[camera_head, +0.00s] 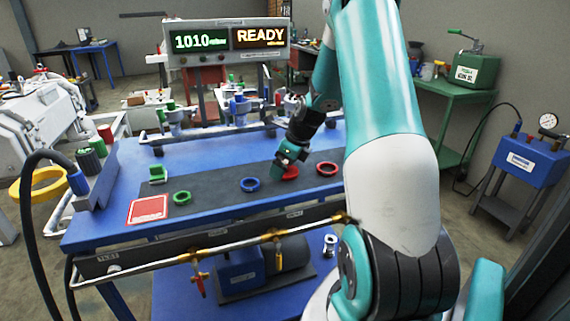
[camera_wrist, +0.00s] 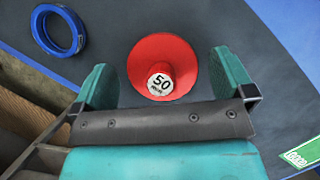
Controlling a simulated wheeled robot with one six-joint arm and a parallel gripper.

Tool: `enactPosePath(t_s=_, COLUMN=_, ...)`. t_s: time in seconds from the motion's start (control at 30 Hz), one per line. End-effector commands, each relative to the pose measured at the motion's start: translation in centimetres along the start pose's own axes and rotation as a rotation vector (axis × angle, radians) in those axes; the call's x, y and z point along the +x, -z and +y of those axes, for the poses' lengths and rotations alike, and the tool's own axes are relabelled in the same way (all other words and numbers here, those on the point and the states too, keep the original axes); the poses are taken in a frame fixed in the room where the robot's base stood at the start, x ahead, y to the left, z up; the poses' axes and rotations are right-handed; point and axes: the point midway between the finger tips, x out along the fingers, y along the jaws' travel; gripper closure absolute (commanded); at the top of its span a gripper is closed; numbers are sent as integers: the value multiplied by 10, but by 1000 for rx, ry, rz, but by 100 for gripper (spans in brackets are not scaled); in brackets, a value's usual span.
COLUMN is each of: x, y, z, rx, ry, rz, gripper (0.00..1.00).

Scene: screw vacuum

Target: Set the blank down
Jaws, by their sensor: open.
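The blank is a red disc with a raised knob marked 50 (camera_wrist: 161,62). It lies flat, knob up, on the dark strip of the blue bench; in the head view the red blank (camera_head: 291,173) shows partly behind my gripper (camera_head: 284,160). In the wrist view my gripper (camera_wrist: 165,85) is open. Its two teal fingers stand on either side of the knob, clear of it. Nothing is held between them. Whether the fingertips touch the bench is not clear.
A blue ring (camera_head: 249,185) and a green ring (camera_head: 182,198) lie left of the blank, a red ring (camera_head: 327,168) to its right. A red square plate (camera_head: 148,209) is at the bench's left. The display (camera_head: 227,41) reads 1010 and READY.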

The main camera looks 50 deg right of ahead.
Motion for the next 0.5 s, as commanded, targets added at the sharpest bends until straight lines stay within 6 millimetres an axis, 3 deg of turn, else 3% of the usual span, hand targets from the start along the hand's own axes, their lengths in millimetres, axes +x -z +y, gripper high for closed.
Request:
enactPosePath(t_s=0.17, x=-12, y=-1, z=-1, rx=1, ry=2, rz=-1, gripper=0)
enactPosePath(t_s=0.5, x=-84, y=-2, z=-1, rx=1, ry=5, rz=-2, gripper=0)
